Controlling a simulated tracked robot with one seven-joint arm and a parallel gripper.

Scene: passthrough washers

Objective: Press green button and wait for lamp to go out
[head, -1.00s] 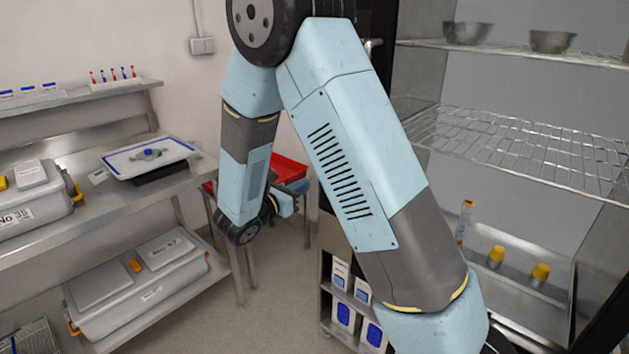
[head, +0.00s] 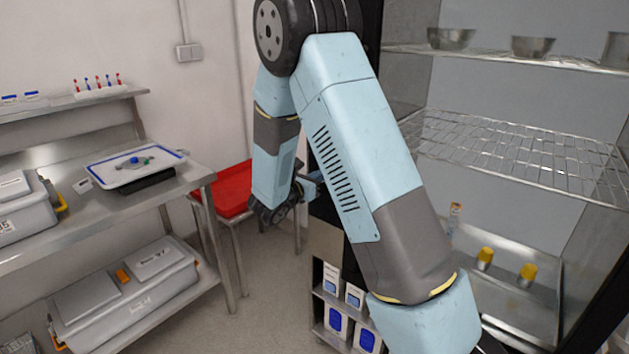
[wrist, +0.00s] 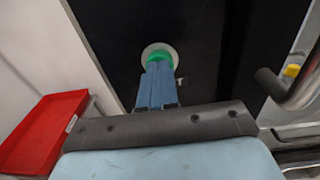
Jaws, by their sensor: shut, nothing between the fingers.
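The green button (wrist: 157,57) sits in a pale round surround on a black panel in the wrist view. My gripper (wrist: 158,68) is shut and empty, its two blue fingers side by side. Its fingertips overlap the lower part of the button and appear at or very near it; I cannot tell whether the button is pushed in. In the head view my gripper (head: 312,185) is at the dark side of the cabinet, partly hidden by my arm. I cannot make out a lamp in either view.
A red tray (head: 232,190) stands on a small table left of the cabinet. A metal handle (wrist: 298,92) juts out at the right in the wrist view. The open cabinet has a wire shelf (head: 510,150).

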